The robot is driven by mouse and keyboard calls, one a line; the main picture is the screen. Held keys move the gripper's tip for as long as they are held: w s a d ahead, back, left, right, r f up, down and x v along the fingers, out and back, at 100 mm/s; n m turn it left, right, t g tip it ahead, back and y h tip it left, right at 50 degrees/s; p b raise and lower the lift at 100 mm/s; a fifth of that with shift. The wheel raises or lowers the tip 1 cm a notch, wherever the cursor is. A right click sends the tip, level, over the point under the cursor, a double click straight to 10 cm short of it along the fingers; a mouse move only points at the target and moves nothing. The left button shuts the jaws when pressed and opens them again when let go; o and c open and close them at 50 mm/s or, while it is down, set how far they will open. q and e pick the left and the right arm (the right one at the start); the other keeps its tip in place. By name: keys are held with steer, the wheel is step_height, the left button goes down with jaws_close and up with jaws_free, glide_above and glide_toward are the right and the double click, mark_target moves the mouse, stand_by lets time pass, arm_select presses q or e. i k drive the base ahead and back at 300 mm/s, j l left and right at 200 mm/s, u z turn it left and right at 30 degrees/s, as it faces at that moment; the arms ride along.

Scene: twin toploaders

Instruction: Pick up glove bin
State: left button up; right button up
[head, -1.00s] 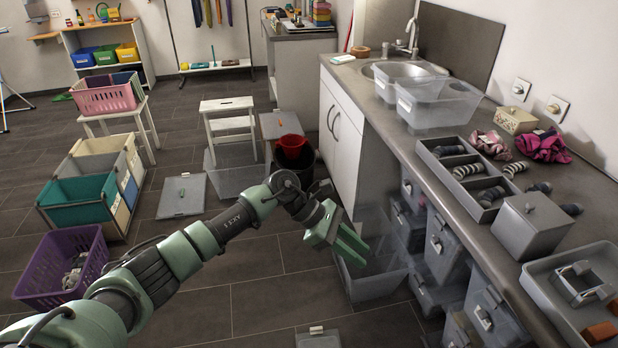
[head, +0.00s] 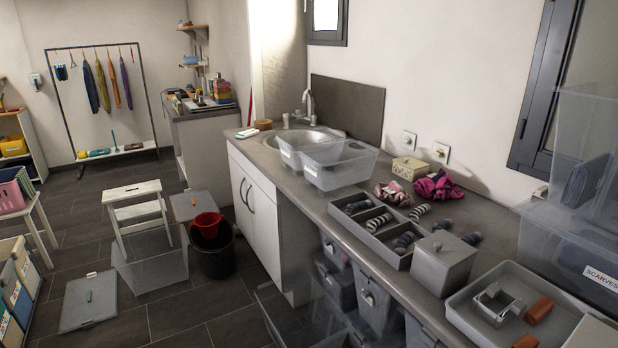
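I cannot read a glove label on any bin. Two clear plastic bins (head: 342,176) stand side by side on the counter at the sink, and they look empty. Several grey, latched bins (head: 371,300) are stacked under the counter, partly cut off by the lower edge. A large clear bin labelled SCARVES (head: 570,252) stands at the right edge, with another clear bin (head: 592,110) above it. Neither of my grippers is in view.
The counter (head: 300,203) also holds a divided grey tray (head: 366,243) of rolled socks, a lidded grey box (head: 443,262) and a shallow tray (head: 470,322). A white stool (head: 134,192), a dark bucket (head: 214,258) and a flat grey lid (head: 88,302) stand or lie on the floor.

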mark_target(330, 167)
steer(key=i+j+u, duration=0.25)
steer(key=j, duration=0.2)
steer(key=j+u, duration=0.25)
steer(key=j, duration=0.15)
steer(key=i+j+u, duration=0.5)
steer(key=j, duration=0.2)
steer(key=i+j, duration=0.2)
steer(key=i, duration=0.3)
steer(key=i+j+u, duration=0.15)
steer(key=i, duration=0.3)
steer(key=i+z, duration=0.8)
steer(key=i+j+z, duration=0.1)
steer(key=i+z, duration=0.25)
steer(key=i+j+z, duration=0.2)
steer(key=z, duration=0.2)
